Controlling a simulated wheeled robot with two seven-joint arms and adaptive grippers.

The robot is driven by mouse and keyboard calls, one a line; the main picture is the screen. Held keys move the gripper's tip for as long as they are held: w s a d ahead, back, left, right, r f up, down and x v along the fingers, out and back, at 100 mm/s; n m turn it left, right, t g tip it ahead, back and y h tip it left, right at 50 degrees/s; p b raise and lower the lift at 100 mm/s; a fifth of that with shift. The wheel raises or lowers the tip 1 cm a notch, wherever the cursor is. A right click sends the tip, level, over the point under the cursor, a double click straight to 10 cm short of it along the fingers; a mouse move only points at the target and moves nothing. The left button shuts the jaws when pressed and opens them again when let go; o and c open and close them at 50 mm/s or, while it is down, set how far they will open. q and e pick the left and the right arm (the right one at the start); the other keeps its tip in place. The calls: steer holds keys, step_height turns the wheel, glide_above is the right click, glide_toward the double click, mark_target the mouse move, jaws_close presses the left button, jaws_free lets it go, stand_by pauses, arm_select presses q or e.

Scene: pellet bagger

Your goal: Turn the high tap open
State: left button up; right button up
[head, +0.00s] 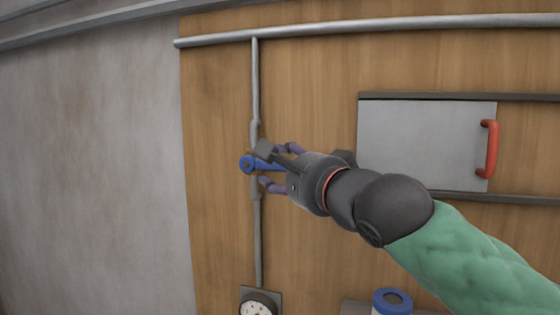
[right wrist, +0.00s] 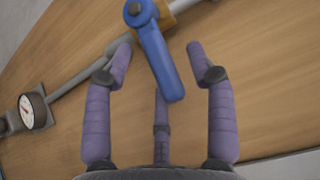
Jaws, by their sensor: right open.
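The tap has a blue lever handle (head: 261,164) on a thin grey vertical pipe (head: 257,235) against a wooden panel. In the head view the lever lies roughly sideways, from its hub on the pipe toward my right gripper. My right gripper (head: 267,168) is at the tap, its purple fingers above and below the lever. In the right wrist view the blue lever (right wrist: 160,62) reaches down between the open fingers of the gripper (right wrist: 162,55), with gaps on both sides. A brass-coloured tap body (right wrist: 172,14) shows behind the hub. My left gripper is not in view.
A grey sliding panel (head: 420,140) with a red handle (head: 490,149) is to the right, between dark rails. A round gauge (head: 258,308) sits at the pipe's lower end. A blue-rimmed container (head: 391,301) stands at the bottom. A grey horizontal pipe (head: 380,26) runs above.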

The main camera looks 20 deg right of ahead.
steer(key=shift+w, duration=0.45)
steer(key=shift+w+a+f, duration=0.1)
steer(key=shift+w+a, duration=0.1)
steer(key=shift+w, duration=0.2)
steer(key=shift+s, duration=0.2)
steer(key=c, duration=0.3)
steer(key=shift+s+d, duration=0.1)
jaws_close()
